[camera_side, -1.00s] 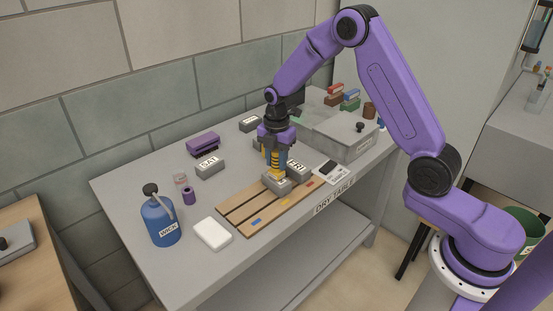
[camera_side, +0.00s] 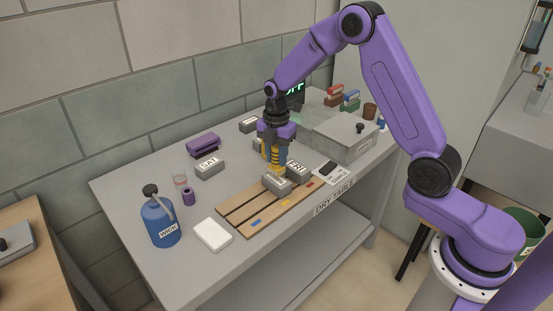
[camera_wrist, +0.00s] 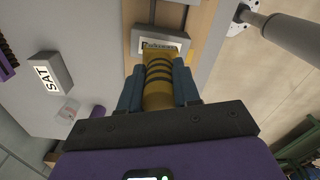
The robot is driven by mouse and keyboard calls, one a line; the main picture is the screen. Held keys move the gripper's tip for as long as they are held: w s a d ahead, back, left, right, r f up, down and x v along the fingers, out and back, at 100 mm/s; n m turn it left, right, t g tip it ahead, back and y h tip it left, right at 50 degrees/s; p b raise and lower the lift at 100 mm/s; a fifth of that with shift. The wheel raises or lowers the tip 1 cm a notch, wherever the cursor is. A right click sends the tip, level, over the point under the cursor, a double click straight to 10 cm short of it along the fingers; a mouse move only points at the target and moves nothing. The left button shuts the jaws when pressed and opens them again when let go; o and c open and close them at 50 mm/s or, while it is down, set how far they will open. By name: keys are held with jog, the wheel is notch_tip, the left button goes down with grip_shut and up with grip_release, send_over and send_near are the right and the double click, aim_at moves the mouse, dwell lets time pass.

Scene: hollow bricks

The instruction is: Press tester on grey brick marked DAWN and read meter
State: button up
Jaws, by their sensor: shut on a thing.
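My gripper (camera_side: 273,146) is shut on a yellow tester (camera_side: 275,159) with dark bands, held upright. It also shows in the wrist view (camera_wrist: 159,85). The tester's lower end is at the top of a grey brick (camera_side: 276,185) on the slatted wooden board (camera_side: 250,220); contact looks likely, but the tester hides the spot. In the wrist view this brick (camera_wrist: 142,42) has a white label, partly covered and too small to read surely. Behind my arm, a dark meter screen (camera_side: 296,89) shows green characters, partly hidden and unreadable.
A grey brick marked FRI (camera_side: 298,172) stands close at the right. A SAT brick (camera_side: 209,169) lies left. A blue WICK bottle (camera_side: 160,220), white block (camera_side: 212,234) and purple stapler-like thing (camera_side: 203,144) are further left. A grey lidded box (camera_side: 345,135) stands right.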

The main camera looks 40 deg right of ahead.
aim_at(277, 146)
jog(key=shift+r, duration=2.6)
jog(key=s+d+m, duration=0.1)
jog(key=s+m, duration=0.9)
jog(key=m, duration=1.1)
jog(key=shift+s+d+r+m, duration=0.2)
jog(key=shift+d+r+m, duration=0.1)
